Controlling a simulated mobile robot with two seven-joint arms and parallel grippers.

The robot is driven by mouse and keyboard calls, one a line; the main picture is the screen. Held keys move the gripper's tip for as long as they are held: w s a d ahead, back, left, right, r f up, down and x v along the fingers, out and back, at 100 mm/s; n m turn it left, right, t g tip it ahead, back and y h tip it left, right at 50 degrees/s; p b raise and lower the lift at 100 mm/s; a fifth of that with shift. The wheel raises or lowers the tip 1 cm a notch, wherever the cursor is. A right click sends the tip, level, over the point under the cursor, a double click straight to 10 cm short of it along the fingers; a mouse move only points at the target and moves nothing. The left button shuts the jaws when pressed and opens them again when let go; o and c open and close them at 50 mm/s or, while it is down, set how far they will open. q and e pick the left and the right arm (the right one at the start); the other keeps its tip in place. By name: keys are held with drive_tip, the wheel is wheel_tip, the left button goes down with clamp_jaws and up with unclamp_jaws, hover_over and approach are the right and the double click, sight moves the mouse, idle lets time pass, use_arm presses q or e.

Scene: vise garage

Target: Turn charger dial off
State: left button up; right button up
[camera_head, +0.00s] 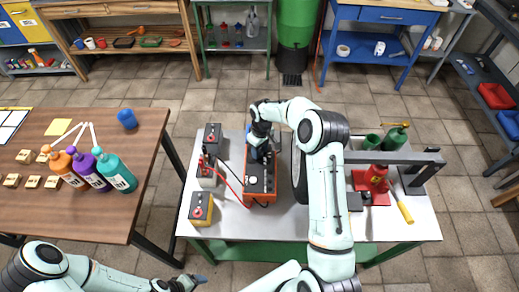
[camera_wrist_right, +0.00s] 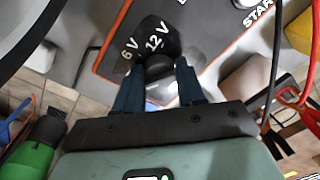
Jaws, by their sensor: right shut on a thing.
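The charger is an orange box (camera_head: 261,182) with a grey front panel, standing on the white-topped bench. In the right wrist view its panel (camera_wrist_right: 205,28) has an orange edge and the lettering "START". The black dial (camera_wrist_right: 157,38) shows there between "6 V" and "12 V" labels. My right gripper (camera_wrist_right: 160,68) is shut on the dial, one finger on each side; its fingers partly hide the dial. In the head view my right gripper (camera_head: 262,143) reaches the charger's far end. My left gripper (camera_head: 189,283) is low at the left, away from the charger; its fingers are too small to judge.
Batteries (camera_head: 201,208) stand left of the charger, with red and black cables beside it. A tyre (camera_head: 299,175) stands close on its right. A wooden table (camera_head: 110,215) with bottles is at left.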

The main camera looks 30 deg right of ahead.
drive_tip(key=shift+d, duration=0.15)
idle(0.4)
drive_tip(key=o, duration=1)
drive_tip(key=shift+r, duration=0.15)
wheel_tip(320, 180, up, 13)
drive_tip(key=shift+w+d, duration=0.15)
drive_tip(key=shift+d, duration=0.2)
